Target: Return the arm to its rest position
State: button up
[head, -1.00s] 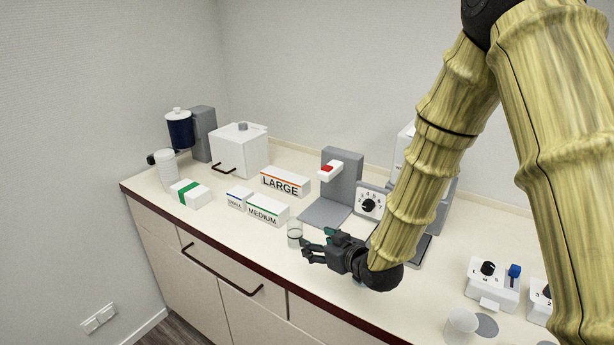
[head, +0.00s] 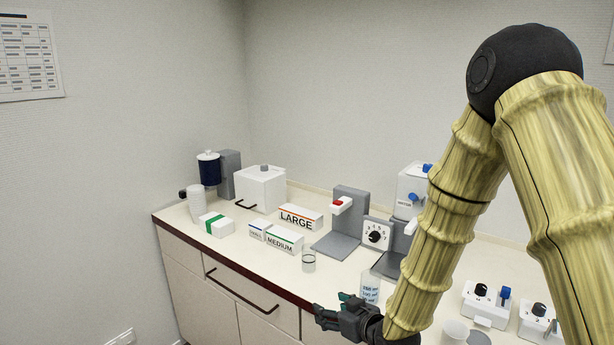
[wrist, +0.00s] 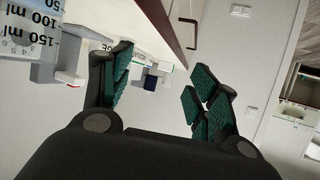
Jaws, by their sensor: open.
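My gripper (head: 338,310) is at the front edge of the counter (head: 235,226), low in the head view, below the glass and beside the beaker. Its green-padded fingers are spread apart with nothing between them, as the wrist view (wrist: 160,95) also shows. My arm, in a yellow bamboo-like pattern, reaches down from the right side of the head view and hides part of the counter. A clear beaker with blue markings (head: 370,289) stands just behind the gripper; its scale is close at the upper left of the wrist view (wrist: 38,28).
A small clear glass (head: 308,262) stands near the front edge. Boxes labelled LARGE (head: 300,217) and MEDIUM (head: 284,240) lie behind it. A grey stand with a red button (head: 347,215) and a dial box (head: 376,235) stand mid-counter. Control boxes (head: 485,304) are at right.

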jog(key=s+d+f+m+g+h, duration=0.2)
jog(key=s+d+f, duration=0.2)
jog(key=s+f, duration=0.45)
jog(key=s+d+f+m+g+h, duration=0.15)
jog(key=s+d+f, duration=0.35)
jog(key=f, duration=0.7)
jog(key=s+d+f+m+g+h, duration=0.1)
jog(key=s+f, duration=0.3)
jog(key=s, duration=0.4)
jog(key=s+d+f+m+g+h, duration=0.1)
jog(key=s+d+f+g, duration=0.2)
jog(key=s, duration=0.6)
jog(key=s+d+f+m+g+h, duration=0.1)
jog(key=s+d+f+g, duration=0.2)
jog(key=s, duration=0.6)
notch_tip(320, 180, down, 2)
jog(key=shift+f, duration=0.15)
